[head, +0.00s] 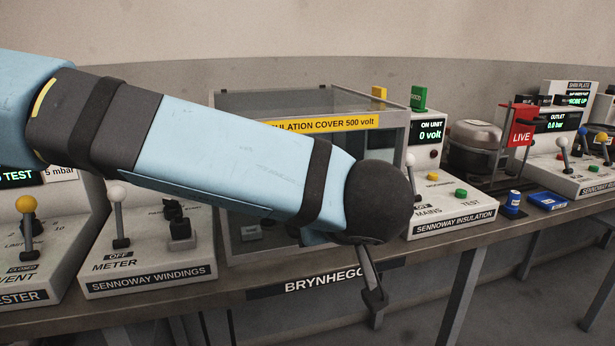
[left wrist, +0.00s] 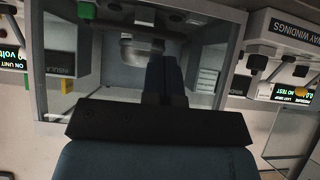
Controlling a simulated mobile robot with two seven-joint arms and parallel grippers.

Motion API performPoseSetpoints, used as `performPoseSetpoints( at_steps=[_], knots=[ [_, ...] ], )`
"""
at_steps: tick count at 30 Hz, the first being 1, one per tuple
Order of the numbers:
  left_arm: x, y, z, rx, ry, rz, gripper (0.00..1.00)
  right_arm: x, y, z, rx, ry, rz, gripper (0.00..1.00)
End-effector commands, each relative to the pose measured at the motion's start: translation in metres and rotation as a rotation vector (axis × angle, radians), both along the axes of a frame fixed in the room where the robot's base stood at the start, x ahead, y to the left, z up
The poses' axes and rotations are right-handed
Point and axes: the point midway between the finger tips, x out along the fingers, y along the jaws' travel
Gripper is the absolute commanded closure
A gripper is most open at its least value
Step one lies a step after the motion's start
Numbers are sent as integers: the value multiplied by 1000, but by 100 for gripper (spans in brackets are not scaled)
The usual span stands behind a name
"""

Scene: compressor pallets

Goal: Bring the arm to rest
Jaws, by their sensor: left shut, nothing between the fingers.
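My left arm (head: 230,150) comes in from the left in the head view and reaches across the bench, in front of the clear-sided insulation cover box (head: 235,232). It ends in a dark rounded wrist joint (head: 378,200), with a grey part hanging below it. The left gripper (left wrist: 165,58) shows in the left wrist view as two dark blue fingers close together, with nothing seen between them. Behind them is the inside of the cover box (left wrist: 110,70), seen upside down. I cannot tell the gap between fingers and box. My right gripper is not in view.
The windings meter unit (head: 150,275) stands left of the box, the mains unit (head: 450,222) right of it. Further right are a metal pot (head: 473,148), a red LIVE sign (head: 521,133) and a lever panel (head: 590,185). The bench front edge (head: 440,258) runs below.

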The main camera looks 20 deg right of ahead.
Motion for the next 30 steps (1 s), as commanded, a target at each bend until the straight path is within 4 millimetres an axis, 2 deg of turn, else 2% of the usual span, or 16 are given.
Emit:
performPoseSetpoints(
  at_steps=[1, 3, 9, 15, 21, 23, 26, 30],
  knots=[
    [-16, -1, 4, 7, 3, -11, 100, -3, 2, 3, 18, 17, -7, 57],
    [-32, -1, 7, 6, 2, -9, 100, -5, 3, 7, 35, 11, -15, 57],
    [-71, -2, 15, 4, -1, -7, 100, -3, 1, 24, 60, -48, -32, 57],
    [-90, -3, 17, 3, 0, -5, 100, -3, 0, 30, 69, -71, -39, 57],
    [-93, -3, 23, 1, -1, -3, 100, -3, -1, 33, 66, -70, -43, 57],
    [-93, -3, 34, 1, -1, -3, 100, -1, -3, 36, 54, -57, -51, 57],
    [-93, -3, 65, 1, -1, -3, 100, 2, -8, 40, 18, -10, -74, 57],
    [-93, -3, 121, 1, -1, -3, 100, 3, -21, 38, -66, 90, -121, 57]
  ],
)
